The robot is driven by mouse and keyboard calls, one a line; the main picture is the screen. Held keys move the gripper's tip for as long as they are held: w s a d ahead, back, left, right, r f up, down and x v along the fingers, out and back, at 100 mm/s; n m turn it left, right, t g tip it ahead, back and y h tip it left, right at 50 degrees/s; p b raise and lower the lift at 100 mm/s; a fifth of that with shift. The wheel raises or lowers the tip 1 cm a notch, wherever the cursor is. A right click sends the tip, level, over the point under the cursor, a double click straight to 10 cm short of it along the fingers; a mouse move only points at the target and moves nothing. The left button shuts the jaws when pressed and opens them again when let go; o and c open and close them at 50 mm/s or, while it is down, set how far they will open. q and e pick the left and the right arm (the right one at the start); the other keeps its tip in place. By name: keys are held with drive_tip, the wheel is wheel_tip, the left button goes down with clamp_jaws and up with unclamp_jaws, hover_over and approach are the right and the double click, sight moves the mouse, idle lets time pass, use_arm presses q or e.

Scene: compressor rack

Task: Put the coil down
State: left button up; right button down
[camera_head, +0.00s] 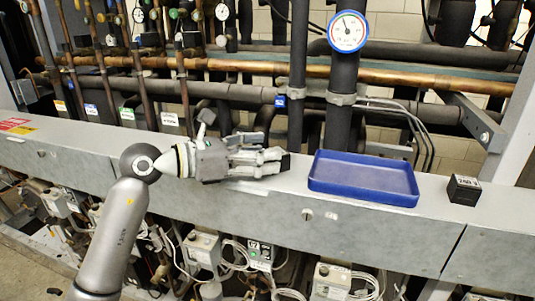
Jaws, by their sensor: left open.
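The coil appears to be the small black block (464,190) with a white printed label on its top. It rests on the grey ledge (270,205) at the right, beside the blue tray and apart from it. My left gripper (278,162) is open over the ledge, left of the tray, with its fingers pointing right. My right gripper is not in view.
A shallow blue tray (363,160) lies empty on the ledge. Dark pipes and a pressure gauge (348,32) rise behind it. Copper pipes (440,77) run across the back. Valve boxes and cables hang below the ledge. The ledge between tray and block is bare.

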use_arm(q)
drive_tip(key=b+v, duration=0.2)
drive_tip(key=v, duration=0.8)
drive_tip(key=shift+a+b, duration=0.25)
drive_tip(key=shift+b, duration=0.05)
drive_tip(key=shift+s, duration=0.1)
